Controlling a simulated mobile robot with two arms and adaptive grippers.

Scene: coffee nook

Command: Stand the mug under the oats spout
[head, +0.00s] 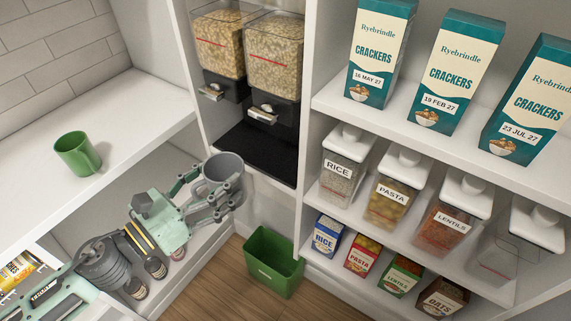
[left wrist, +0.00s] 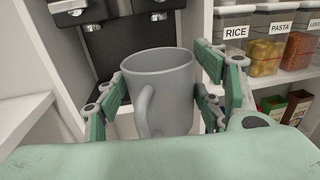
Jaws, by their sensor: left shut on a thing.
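A grey mug (head: 222,172) is held upright by my left gripper (head: 212,192). The left wrist view shows the mug (left wrist: 165,95) between the two green-and-grey fingers, its handle facing the camera. Two clear dispensers, left (head: 218,42) and right (head: 273,55), hold pale flakes or grain in the alcove. I cannot read which one is oats. Their spouts, left (head: 210,92) and right (head: 262,113), sit above a black tray (head: 248,146). The mug is in front of the tray, apart from it. My right gripper is out of view.
A green mug (head: 78,153) stands on the white counter (head: 130,100) at left. A green bin (head: 273,262) is on the floor below the alcove. Shelves at right hold labelled jars (head: 399,190), cracker boxes (head: 455,70) and small cartons (head: 362,257). A white upright (head: 314,100) borders the alcove.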

